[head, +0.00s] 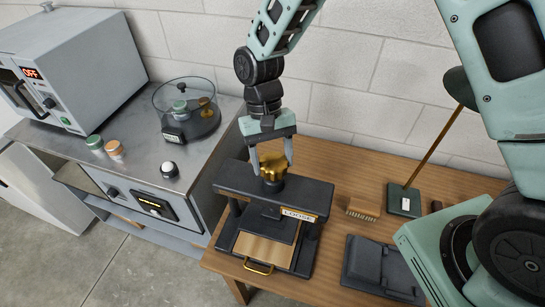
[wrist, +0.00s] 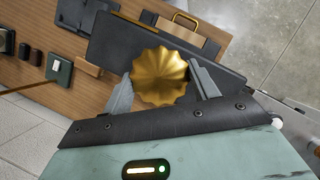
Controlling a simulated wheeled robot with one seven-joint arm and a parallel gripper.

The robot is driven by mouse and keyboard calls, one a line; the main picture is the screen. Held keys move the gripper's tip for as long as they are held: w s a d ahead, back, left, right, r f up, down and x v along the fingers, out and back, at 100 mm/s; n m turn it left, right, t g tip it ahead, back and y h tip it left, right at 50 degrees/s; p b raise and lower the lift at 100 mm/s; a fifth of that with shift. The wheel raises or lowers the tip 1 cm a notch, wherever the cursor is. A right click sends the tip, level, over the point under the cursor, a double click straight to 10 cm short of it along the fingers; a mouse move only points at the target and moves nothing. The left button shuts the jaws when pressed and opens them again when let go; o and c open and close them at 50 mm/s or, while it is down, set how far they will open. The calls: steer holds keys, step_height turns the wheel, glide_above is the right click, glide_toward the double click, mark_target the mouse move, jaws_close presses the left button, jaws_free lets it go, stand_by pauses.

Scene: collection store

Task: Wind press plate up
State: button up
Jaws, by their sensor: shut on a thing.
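The press (head: 228,189) is a dark frame on the wooden table, with a label reading LOOSE on its crossbar. A fluted brass knob (head: 273,168) sits on top of it, and the knob also shows in the wrist view (wrist: 160,77). My gripper (head: 270,150) points down from above and is shut on the knob, one finger on each side. The press plate is dark and lies low in the frame, partly hidden by the crossbar. A wooden board with a brass handle (head: 259,268) shows at the front of the press.
Right of the press are a brush (head: 363,208), a dark folded case (head: 383,266) and a green-based stand with a brass rod (head: 404,201). A steel bench (head: 135,140) with a round clear-walled container (head: 187,108) and an oven stands left.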

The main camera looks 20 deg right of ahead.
stand_by(0.4)
steer(key=o, duration=1)
steer(key=shift+r, duration=0.1)
steer(key=b+v, duration=0.4)
steer(key=v, duration=1.3)
steer(key=shift+r+b, duration=0.2)
steer(key=shift+b, duration=0.2)
steer(key=s+f+n+t+b, duration=0.1)
steer(key=s+f, duration=0.3)
steer(key=s, duration=0.4)
steer(key=s+d+f+n+t+b, duration=0.1)
steer(key=s+f+n+t+b, duration=0.1)
steer(key=s, duration=0.6)
steer(key=s+d+f+n+t+b, duration=0.1)
steer(key=s+f+n+b, duration=0.2)
steer(key=s+f, duration=0.3)
steer(key=shift+s+d+f+n+t+y+b, duration=0.1)
steer(key=shift+s+f+n+t+y+b, duration=0.15)
steer(key=shift+s, duration=0.25)
steer(key=shift+s+d+f+n+t+y+b, duration=0.1)
steer(key=shift+s+n+y, duration=0.05)
steer(key=shift+s+n, duration=0.3)
